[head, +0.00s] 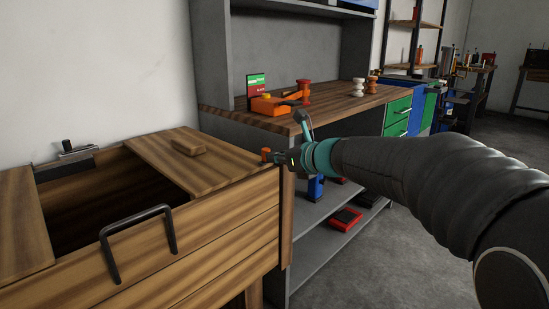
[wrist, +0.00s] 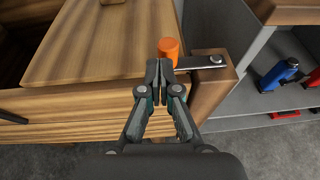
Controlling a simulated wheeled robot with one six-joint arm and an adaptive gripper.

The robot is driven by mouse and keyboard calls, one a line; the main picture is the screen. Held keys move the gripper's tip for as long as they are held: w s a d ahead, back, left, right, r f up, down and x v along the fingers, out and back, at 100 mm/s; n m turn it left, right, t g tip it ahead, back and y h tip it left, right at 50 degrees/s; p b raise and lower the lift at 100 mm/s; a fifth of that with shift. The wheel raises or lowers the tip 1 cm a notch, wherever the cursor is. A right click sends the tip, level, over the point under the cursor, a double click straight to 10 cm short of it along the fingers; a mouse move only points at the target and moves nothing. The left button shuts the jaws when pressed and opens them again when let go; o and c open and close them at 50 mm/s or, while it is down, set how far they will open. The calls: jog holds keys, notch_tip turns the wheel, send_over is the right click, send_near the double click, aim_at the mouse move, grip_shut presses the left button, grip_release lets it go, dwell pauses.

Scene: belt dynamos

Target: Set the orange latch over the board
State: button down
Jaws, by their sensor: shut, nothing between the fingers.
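The orange latch (wrist: 168,48) is a short orange knob on a flat metal bar, with its pivot on a wooden post to the right. The knob shows at the right front corner of the wooden board (wrist: 105,45) and appears to overlap it; the exact contact is unclear. In the head view the orange latch (head: 266,153) shows just left of my gripper, by the right end of the board (head: 225,165). My gripper (wrist: 159,66) is shut and empty, its fingertips close in front of the knob; I cannot tell whether they touch. It also shows in the head view (head: 280,158).
The board covers part of a wooden chest (head: 225,235) with a dark opening and a black handle (head: 140,240). A small wooden block (head: 189,146) is on the board. A workbench (head: 345,108) and a lower shelf with red and blue items stand to the right.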

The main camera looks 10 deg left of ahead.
jog(key=s+a+f+v, duration=0.1)
jog(key=s+a+v, duration=0.1)
jog(key=v, duration=1.1)
jog(key=s+d+f+n+g+h, duration=0.45)
jog(key=s+f+n, duration=0.55)
jog(key=f+n, duration=0.45)
jog(key=s+d+f+n+h, duration=0.3)
jog(key=s+d+n+h, duration=0.4)
jog(key=s+d+n, duration=0.4)
jog(key=shift+s+d+t, duration=0.45)
jog(key=shift+s+d, duration=0.8)
jog(key=shift+s, duration=1.2)
